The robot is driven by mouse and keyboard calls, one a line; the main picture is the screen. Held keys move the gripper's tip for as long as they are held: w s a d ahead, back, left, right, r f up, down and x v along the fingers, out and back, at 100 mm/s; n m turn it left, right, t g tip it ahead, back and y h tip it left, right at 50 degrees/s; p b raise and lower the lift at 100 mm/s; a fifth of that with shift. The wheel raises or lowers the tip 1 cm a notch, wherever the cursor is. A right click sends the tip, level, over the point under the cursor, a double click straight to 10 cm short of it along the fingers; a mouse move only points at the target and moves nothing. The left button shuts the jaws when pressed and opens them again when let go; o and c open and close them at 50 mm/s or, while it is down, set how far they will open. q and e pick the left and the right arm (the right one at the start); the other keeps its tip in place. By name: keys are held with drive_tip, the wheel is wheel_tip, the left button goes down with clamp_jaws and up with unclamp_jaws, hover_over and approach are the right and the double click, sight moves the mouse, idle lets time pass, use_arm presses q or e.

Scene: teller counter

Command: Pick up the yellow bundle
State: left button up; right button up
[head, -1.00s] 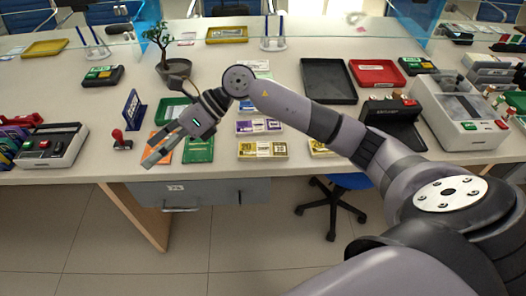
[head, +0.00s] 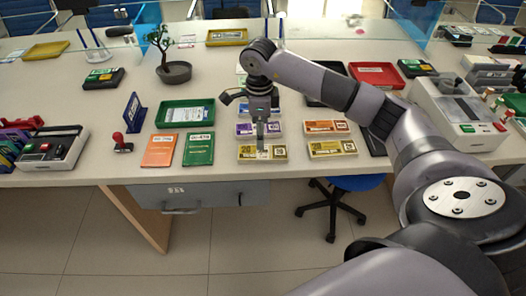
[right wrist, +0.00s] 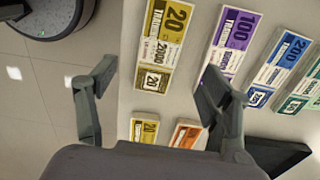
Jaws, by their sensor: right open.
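A yellow bundle marked 20 (head: 250,154) lies flat near the front edge of the counter, left of a second yellow bundle (head: 332,149). The second yellow bundle (right wrist: 143,130) shows there low down, partly hidden by the gripper body. My left gripper is not in view.
Purple (head: 244,129) and orange (head: 327,127) bundles lie just behind the yellow ones. Left are a green booklet (head: 198,149), an orange booklet (head: 159,150), a green tray (head: 163,115) and a red stamp (head: 120,142). The counter's front edge is close.

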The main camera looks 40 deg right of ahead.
sight(260, 152)
wheel_tip(260, 152, down, 3)
drive_tip(key=shift+r, duration=0.1)
drive_tip(key=shift+f+p, duration=0.85)
drive_tip(key=shift+f, duration=1.85)
drive_tip(key=shift+c, duration=0.5)
drive_tip(key=c, duration=1.2)
